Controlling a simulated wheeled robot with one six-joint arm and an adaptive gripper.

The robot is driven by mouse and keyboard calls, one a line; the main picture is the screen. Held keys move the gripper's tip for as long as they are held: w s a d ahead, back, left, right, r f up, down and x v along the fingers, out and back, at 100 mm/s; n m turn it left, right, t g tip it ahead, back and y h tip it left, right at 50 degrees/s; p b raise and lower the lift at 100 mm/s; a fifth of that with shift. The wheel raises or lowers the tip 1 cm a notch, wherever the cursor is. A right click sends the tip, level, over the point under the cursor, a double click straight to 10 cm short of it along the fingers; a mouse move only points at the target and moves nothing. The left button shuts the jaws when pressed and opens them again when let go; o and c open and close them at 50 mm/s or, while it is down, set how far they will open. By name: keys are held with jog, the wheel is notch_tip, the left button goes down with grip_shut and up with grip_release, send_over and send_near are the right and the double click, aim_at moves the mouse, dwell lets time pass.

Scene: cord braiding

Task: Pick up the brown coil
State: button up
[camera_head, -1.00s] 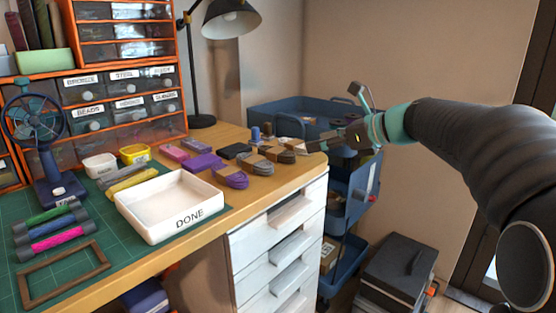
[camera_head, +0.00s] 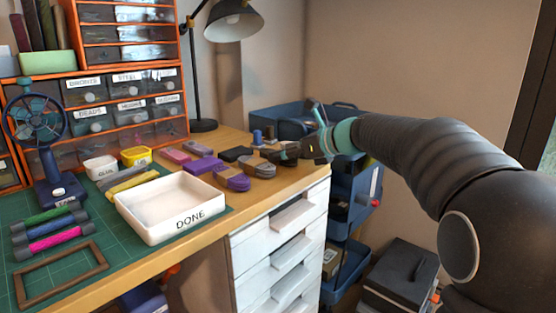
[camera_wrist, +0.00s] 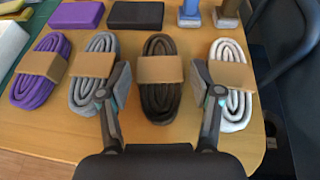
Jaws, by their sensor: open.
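The brown coil (camera_wrist: 160,100) is a dark brown oval bundle with a tan paper band, lying on the wooden table in the wrist view. My gripper (camera_wrist: 163,85) is open, with one finger on each side of the brown coil. The left finger overlaps the grey coil (camera_wrist: 95,72) in the picture, and the right finger overlaps the white coil (camera_wrist: 232,95). I cannot tell whether the fingers touch any coil. In the head view, my gripper (camera_head: 285,152) is low over the right end of the coil row and hides most of the brown coil.
A purple coil (camera_wrist: 42,70) lies left of the grey one. Purple (camera_wrist: 76,14) and black (camera_wrist: 136,15) blocks and two spools lie behind the row. The white DONE tray (camera_head: 172,205) stands on the green mat. The table's right edge and a blue cart (camera_head: 358,190) are close.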

jog(key=shift+x, duration=1.25)
jog(key=shift+c, duration=0.2)
jog(key=c, duration=1)
jog(key=shift+o, duration=0.2)
